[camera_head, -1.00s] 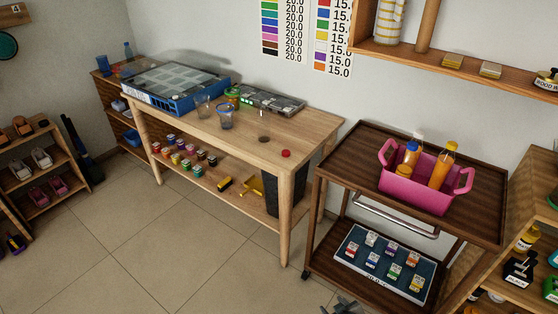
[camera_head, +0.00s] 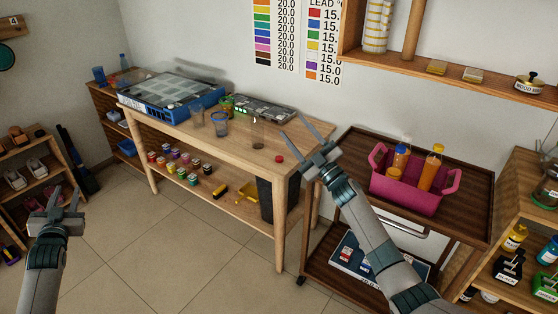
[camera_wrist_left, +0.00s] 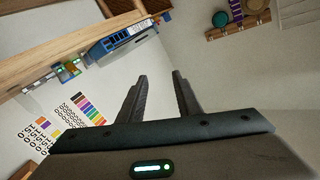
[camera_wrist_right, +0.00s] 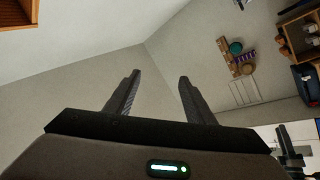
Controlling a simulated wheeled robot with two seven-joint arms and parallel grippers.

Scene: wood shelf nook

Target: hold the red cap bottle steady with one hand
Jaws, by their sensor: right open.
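A small red round cap (camera_head: 279,158) lies on the wooden table top near its right end. A clear vessel (camera_head: 258,134) with a dark base stands just behind and left of it. It looks like a see-through bottle, but I cannot tell its outline well. No red cap shows on top of it. My right gripper (camera_head: 314,138) is open and empty, above and right of the cap, near the table's right end. My left gripper (camera_head: 64,196) is open and empty at the far left, over the floor in front of the table. Neither wrist view shows the cap.
A dark cart (camera_head: 465,200) with a pink basket (camera_head: 405,195) of bottles stands to the right. Shelving stands at both sides. The table front is clear.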

